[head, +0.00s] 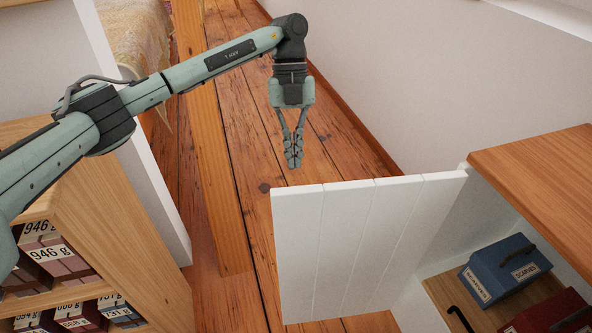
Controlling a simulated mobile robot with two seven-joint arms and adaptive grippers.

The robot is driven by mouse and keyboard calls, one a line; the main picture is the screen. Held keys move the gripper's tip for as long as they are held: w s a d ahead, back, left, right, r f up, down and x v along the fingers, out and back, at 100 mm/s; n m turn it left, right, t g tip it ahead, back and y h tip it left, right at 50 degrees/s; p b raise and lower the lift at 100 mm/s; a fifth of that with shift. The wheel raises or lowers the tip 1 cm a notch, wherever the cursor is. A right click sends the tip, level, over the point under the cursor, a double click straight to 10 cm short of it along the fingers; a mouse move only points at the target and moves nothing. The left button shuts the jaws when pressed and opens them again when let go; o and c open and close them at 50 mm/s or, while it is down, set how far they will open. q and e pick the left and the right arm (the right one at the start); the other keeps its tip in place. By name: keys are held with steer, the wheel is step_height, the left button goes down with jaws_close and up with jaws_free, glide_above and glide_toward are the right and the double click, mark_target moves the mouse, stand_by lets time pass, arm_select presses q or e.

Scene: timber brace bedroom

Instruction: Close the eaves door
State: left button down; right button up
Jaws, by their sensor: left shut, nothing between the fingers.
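The eaves door (365,245) is a white planked panel at the lower centre right. It stands swung open, out from the white cupboard at the right, so the inside of the cupboard shows. My left gripper (294,164) hangs pointing down just above and behind the door's top edge, near its free left end. Its fingers are together and hold nothing. I cannot tell whether they touch the door. My right gripper is not in view.
The open cupboard holds a blue box (503,268) and a dark red box (550,312), under a wooden top (545,185). A wooden shelf (100,215) with labelled boxes stands at the left. A timber post (212,150) rises between. Plank floor (240,290) is clear left of the door.

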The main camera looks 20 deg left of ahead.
mark_target(299, 206)
arm_select(q)
steer(key=shift+s+d+f+p, duration=0.25)
steer(key=shift+s+d+f, duration=0.25)
steer(key=shift+s+f, duration=0.7)
steer(key=shift+s+d+f+p, duration=0.2)
steer(key=shift+s+d+f, duration=0.3)
steer(key=shift+s+f, duration=0.65)
steer(key=shift+s+d+f+p, duration=0.25)
steer(key=shift+s+d+f, duration=0.25)
steer(key=shift+s+f, duration=0.7)
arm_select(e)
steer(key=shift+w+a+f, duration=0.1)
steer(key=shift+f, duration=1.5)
arm_select(q)
steer(key=shift+w+f, duration=0.25)
